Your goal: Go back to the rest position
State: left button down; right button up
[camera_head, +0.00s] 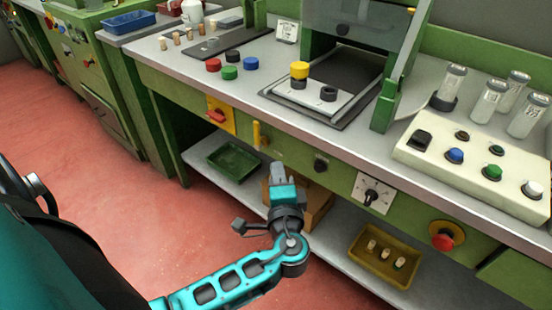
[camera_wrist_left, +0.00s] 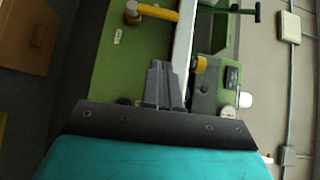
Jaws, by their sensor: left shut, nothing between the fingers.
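My left gripper (camera_head: 279,176) is in the lower middle of the head view, in front of the green workbench and below its top edge. In the left wrist view its fingers (camera_wrist_left: 163,84) are together with nothing between them. Several cork stoppers (camera_head: 188,34) stand at the back left of the bench top. More stoppers (camera_head: 386,253) stand in a yellow tray (camera_head: 365,273) on the lower shelf, to the right of the gripper. My right gripper does not show in either view.
The grey bench top (camera_head: 245,75) carries red, green, blue and black caps, a framed press station (camera_head: 345,80) and glass jars (camera_head: 487,100) at the right. A green tray (camera_head: 233,160) and a brown box (camera_head: 318,205) are on the lower shelf. Red floor (camera_head: 150,215) lies open at left.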

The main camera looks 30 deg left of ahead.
pick_arm(q)
jog(key=shift+s+d, duration=0.3)
jog(key=shift+s, duration=0.05)
jog(key=shift+f, duration=0.1)
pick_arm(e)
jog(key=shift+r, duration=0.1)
pick_arm(q)
jog(key=s+d+f+n+g+h+p, duration=0.1)
jog(key=s+d+f+n+h+p, duration=0.2)
jog(key=s+h, duration=0.3)
jog(key=s+d+f+n+g+h+p, duration=0.1)
jog(key=s+d+f+n+h+p, duration=0.2)
jog(key=h, duration=0.4)
jog(key=s+d+n, duration=0.1)
jog(key=s+d, duration=0.1)
jog(key=shift+s+d+f+g+h+p, duration=0.25)
jog(key=shift+s+f+g+h+p, duration=0.05)
jog(key=shift+s+f+p, duration=0.1)
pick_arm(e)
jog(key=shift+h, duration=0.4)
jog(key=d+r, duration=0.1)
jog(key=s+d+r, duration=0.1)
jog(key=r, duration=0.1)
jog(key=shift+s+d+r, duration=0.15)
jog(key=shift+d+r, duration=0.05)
